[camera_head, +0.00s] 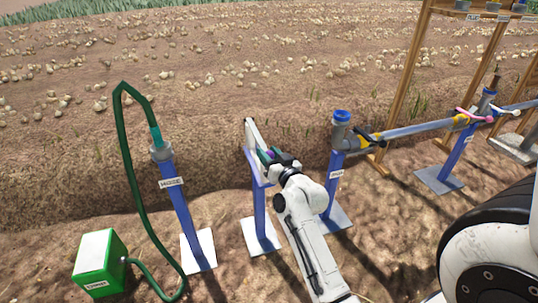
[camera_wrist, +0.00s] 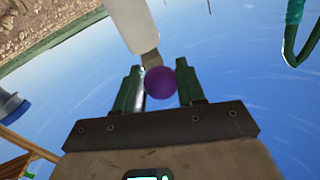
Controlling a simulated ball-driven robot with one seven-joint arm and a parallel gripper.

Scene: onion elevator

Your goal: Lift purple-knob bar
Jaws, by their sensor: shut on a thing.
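The purple knob (camera_wrist: 160,82) sits between the two dark green fingers of my gripper (camera_wrist: 160,92) in the wrist view, and the fingers are shut on it. A pale bar (camera_wrist: 133,22) runs from the knob toward the top of that view. In the head view my gripper (camera_head: 270,158) is at the near end of the pale bar (camera_head: 254,136), with a speck of the purple knob showing. The bar slants up and away to the left from the top of a blue post (camera_head: 260,208). The gripper hides much of the joint there.
A blue post with a green hose (camera_head: 122,150) and a green box (camera_head: 99,262) stand to the left. A blue post with a blue-topped pipe fitting (camera_head: 342,118) stands close on the right. A long grey pipe (camera_head: 415,128) and wooden frame (camera_head: 404,85) are farther right.

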